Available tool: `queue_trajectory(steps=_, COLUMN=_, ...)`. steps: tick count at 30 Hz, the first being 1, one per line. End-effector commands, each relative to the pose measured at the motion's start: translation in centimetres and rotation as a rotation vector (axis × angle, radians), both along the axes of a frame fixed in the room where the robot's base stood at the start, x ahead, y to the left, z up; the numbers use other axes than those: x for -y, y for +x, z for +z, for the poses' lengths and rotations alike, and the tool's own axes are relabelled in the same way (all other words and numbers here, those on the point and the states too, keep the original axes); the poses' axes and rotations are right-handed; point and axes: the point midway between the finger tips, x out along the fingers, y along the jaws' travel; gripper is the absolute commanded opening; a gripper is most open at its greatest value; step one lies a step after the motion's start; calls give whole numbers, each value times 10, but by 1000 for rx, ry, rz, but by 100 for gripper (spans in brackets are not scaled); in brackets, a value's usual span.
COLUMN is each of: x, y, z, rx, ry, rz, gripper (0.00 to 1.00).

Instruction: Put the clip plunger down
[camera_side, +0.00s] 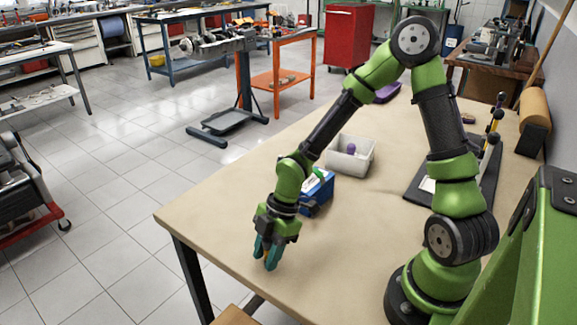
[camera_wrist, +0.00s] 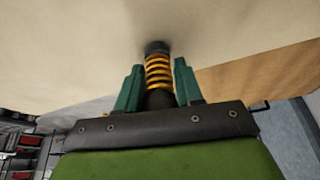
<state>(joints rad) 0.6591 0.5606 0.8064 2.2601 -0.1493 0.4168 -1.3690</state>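My gripper (camera_side: 265,256) points down close over the front left part of the workbench. In the wrist view, its two teal fingers (camera_wrist: 159,82) stand close on either side of an orange coil spring with black ends, which I take for the clip plunger (camera_wrist: 159,72). The fingers look shut on it. The plunger's dark far end points to the bench top, with a dark shadow around it. I cannot tell whether that end touches the bench.
The workbench (camera_side: 215,215) is clear to the left of my gripper, with its edge close in front. A blue box (camera_side: 318,190) and a white bin (camera_side: 350,155) with a purple piece stand behind. A dark mat (camera_side: 415,192) with yellow-and-black tools (camera_side: 492,138) lies right.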

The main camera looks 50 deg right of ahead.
Motion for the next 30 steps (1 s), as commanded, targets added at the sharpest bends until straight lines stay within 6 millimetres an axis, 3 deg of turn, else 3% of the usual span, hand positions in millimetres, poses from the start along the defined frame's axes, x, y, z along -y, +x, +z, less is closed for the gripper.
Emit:
queue_trajectory(steps=1, x=0, y=0, z=0, rx=-1, ry=0, rz=0, gripper=44)
queue_trajectory(steps=4, x=0, y=0, z=0, rx=-1, ry=0, rz=0, gripper=59)
queue_trajectory(steps=17, x=3, y=0, z=9, rx=3, ry=-1, rz=-3, gripper=60)
queue_trajectory(steps=30, x=33, y=-6, z=79, rx=4, ry=-4, rz=-9, gripper=60)
